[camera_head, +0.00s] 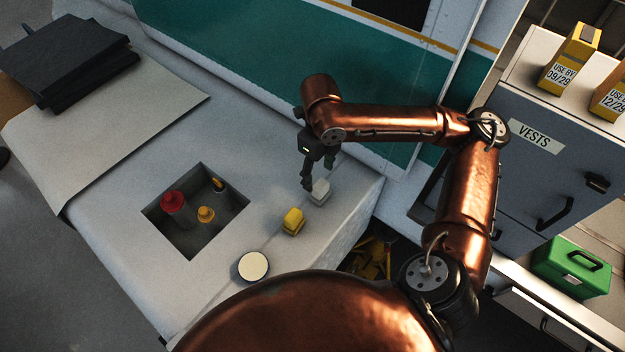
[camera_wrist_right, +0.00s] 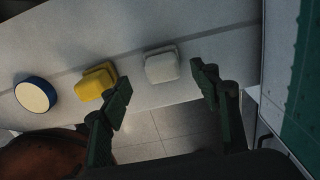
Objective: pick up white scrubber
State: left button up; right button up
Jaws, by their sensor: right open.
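The white scrubber (camera_head: 320,191) lies on the pale counter near its right end. In the right wrist view the white scrubber (camera_wrist_right: 162,66) lies ahead of the fingertips, between them but closer to the right-hand one. My right gripper (camera_head: 312,184) points down beside the scrubber, and its fingers partly overlap it in the head view. In the wrist view my right gripper (camera_wrist_right: 160,82) is open with nothing between its fingers. I cannot tell whether a finger touches the scrubber. My left gripper does not show.
A yellow scrubber (camera_head: 293,221) and a round blue-rimmed, cream-topped item (camera_head: 253,266) lie on the counter (camera_head: 120,235) nearby. A recess holds a red-capped bottle (camera_head: 173,201) and yellow-topped items. The counter edge is close to the scrubber. A green box (camera_head: 572,266) stands at right.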

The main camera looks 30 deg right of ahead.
aim_at(318, 181)
jog(key=shift+s+d+f, duration=0.1)
jog(key=shift+s+f, duration=0.6)
jog(key=shift+s, duration=0.15)
jog(key=f, duration=0.1)
jog(key=w+f, duration=0.1)
jog(key=shift+w+f+p, duration=0.2)
jog(key=shift+f+p, duration=0.1)
jog(key=shift+f, duration=0.1)
jog(key=shift+w+f, duration=0.45)
jog(key=shift+f, duration=0.3)
jog(key=shift+s+f, duration=0.3)
jog(key=shift+f, duration=0.2)
jog(key=shift+s, duration=0.2)
jog(key=shift+w, duration=0.35)
jog(key=shift+c, duration=1.3)
jog(key=shift+s, duration=0.2)
jog(key=c, duration=0.9)
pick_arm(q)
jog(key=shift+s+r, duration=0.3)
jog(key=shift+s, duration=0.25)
pick_arm(e)
jog(key=shift+c, duration=0.4)
